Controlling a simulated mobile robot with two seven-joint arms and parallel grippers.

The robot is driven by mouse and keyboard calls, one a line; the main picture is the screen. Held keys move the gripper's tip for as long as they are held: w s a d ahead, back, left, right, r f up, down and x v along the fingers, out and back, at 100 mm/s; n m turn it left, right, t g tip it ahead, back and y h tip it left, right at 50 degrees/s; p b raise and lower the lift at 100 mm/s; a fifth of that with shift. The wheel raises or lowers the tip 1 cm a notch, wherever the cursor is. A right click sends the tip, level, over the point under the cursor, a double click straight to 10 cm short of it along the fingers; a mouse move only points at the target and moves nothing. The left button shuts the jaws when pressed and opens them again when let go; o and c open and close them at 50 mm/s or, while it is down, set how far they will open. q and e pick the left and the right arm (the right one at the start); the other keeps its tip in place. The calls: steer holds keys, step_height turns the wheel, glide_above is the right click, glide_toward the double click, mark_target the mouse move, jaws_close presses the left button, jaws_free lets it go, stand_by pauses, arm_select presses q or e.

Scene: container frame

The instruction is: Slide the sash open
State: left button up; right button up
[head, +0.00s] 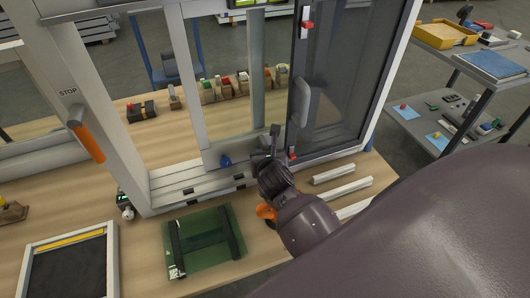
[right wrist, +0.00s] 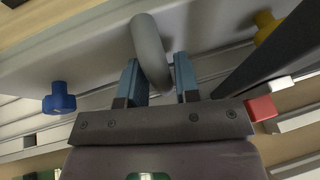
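The sash is a light grey framed pane in the window frame; its bottom rail (head: 228,148) carries a blue knob (head: 225,160). My right gripper (head: 268,150) is at the right end of this rail. In the right wrist view a grey curved handle (right wrist: 150,45) stands off the rail, between the two blue-grey fingers (right wrist: 160,82). My left gripper is not in view.
A dark sash (head: 335,75) with its own grey handle (head: 302,100) fills the right of the frame. Red catches (head: 307,25) sit on its left edge. A green glass panel (head: 205,240), a framed dark tray (head: 68,265) and pale bars (head: 340,190) lie on the bench.

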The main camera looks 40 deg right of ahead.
steer(key=v, duration=1)
steer(key=shift+s+a, duration=0.2)
steer(key=shift+s, duration=0.05)
steer(key=shift+r, duration=0.1)
steer(key=shift+s, duration=0.1)
